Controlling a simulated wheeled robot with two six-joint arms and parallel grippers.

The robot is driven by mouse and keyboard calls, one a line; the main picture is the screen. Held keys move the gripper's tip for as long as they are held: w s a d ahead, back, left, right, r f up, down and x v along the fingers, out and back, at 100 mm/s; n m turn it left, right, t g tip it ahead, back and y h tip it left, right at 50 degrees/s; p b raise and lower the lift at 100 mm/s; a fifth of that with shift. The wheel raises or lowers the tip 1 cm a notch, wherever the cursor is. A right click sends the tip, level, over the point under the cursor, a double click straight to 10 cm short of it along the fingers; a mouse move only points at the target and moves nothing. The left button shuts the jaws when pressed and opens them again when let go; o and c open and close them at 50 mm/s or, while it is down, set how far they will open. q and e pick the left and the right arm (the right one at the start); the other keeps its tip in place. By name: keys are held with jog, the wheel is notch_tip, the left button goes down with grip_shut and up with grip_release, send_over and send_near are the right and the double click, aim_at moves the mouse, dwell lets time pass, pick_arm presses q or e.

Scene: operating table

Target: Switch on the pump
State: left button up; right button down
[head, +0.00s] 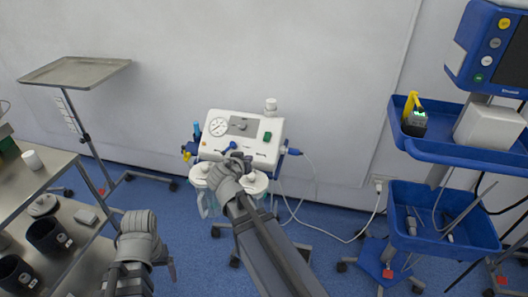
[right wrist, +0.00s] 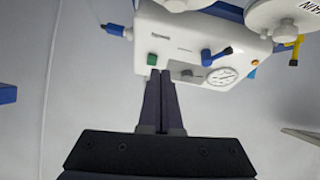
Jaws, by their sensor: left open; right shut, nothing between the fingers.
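The pump (head: 222,142) is a white box with a round gauge (head: 218,126) and a green switch (head: 267,136) on its front panel, standing by the wall. My right gripper (head: 236,160) is in front of the pump's lower panel, shut and empty. In the right wrist view the pump (right wrist: 180,38) appears upside down. There the shut fingertips (right wrist: 160,72) lie right beside the green switch (right wrist: 152,59); whether they touch it I cannot tell. The switch's position is too small to read. My left gripper (head: 140,222) is open and empty, low at the left, away from the pump.
A steel cart (head: 55,160) with dark containers stands at the left, near my left arm. A tray stand (head: 75,72) is behind it. A blue equipment trolley (head: 450,150) stands at the right. A white cable (head: 345,240) runs over the floor from a wall socket.

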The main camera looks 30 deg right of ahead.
aim_at(266, 138)
pick_arm(q)
jog(key=shift+s+a+f+b, duration=0.15)
jog(key=shift+f+b, duration=0.2)
jog(key=shift+f, duration=0.25)
jog(key=shift+s+f+b, duration=0.1)
jog(key=shift+f+b, duration=0.25)
jog(key=shift+f, duration=0.25)
pick_arm(e)
jog(key=d, duration=0.1)
jog(key=w+d+r+t, duration=0.1)
jog(key=d, duration=0.1)
jog(key=w+d+r+m+t+h, duration=0.1)
jog(key=shift+w+d, duration=0.2)
jog(key=shift+d, duration=0.05)
